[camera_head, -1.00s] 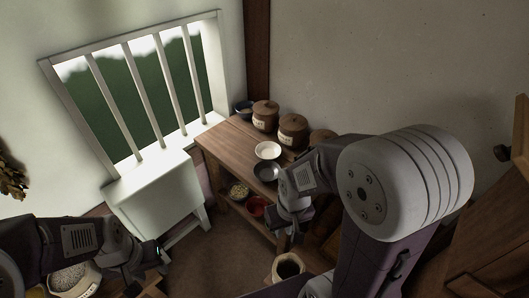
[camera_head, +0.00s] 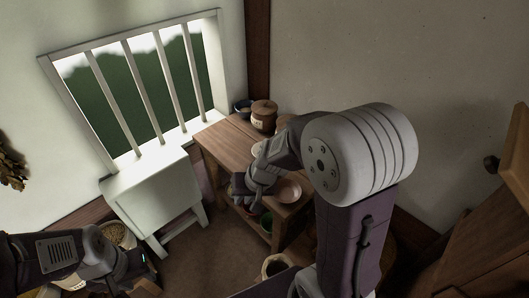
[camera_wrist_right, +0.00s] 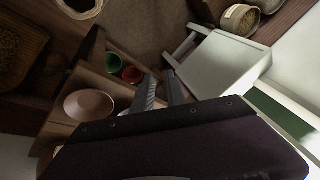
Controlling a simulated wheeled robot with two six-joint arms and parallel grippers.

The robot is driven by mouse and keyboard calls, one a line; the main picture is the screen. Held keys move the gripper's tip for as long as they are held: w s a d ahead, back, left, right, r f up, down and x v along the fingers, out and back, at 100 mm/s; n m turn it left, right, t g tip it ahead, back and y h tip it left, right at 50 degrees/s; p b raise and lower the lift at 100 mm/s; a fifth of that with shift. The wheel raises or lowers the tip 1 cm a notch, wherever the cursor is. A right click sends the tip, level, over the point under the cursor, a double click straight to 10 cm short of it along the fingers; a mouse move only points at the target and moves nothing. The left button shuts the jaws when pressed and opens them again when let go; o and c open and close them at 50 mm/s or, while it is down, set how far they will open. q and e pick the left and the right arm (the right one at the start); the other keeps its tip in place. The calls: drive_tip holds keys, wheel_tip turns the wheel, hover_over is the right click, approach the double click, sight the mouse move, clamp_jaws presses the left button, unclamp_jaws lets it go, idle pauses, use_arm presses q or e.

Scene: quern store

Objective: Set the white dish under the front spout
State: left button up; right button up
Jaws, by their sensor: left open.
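The white dish (camera_head: 257,149) is on the wooden table (camera_head: 222,144), mostly hidden behind my right arm in the head view. My right gripper (camera_head: 247,193) is over the table's front edge, near a pinkish dish (camera_head: 288,190). In the right wrist view my right gripper (camera_wrist_right: 160,80) has its two fingers apart, with nothing seen between them. The pinkish dish also shows there (camera_wrist_right: 88,105), to the left of the fingers and apart from them. My left gripper (camera_head: 125,273) is open at the lower left, by a pale basket. I cannot make out a spout.
Lidded brown jars (camera_head: 264,114) and a dark cup (camera_head: 243,106) stand at the table's back. A green bowl (camera_wrist_right: 113,63) and a red bowl (camera_wrist_right: 132,75) are below the tabletop. A white stand (camera_head: 158,198) is left of the table. Open floor (camera_head: 195,262) lies in front.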

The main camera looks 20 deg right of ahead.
drive_tip(key=w+d+r+m+t+p, duration=0.2)
drive_tip(key=w+d+m, duration=0.3)
drive_tip(key=w, duration=0.3)
drive_tip(key=w+d+r+m+t+p, duration=0.1)
drive_tip(key=w+d+m+t+p, duration=0.2)
drive_tip(key=w, duration=0.4)
drive_tip(key=d+f+m, duration=0.2)
drive_tip(key=d+f, duration=0.1)
drive_tip(key=d, duration=0.1)
drive_tip(key=w+d+f+m+g+h+p, duration=0.1)
drive_tip(key=d+f+m, duration=0.1)
drive_tip(key=d+f, duration=0.1)
drive_tip(key=w+d+f+m+g+h+p, duration=0.1)
drive_tip(key=d+f+m, duration=0.1)
drive_tip(key=d, duration=0.3)
drive_tip(key=shift+f, duration=0.5)
drive_tip(key=p+x, duration=0.1)
drive_tip(key=x, duration=0.4)
drive_tip(key=shift+w, duration=0.15)
drive_tip(key=shift+a, duration=0.1)
clamp_jaws()
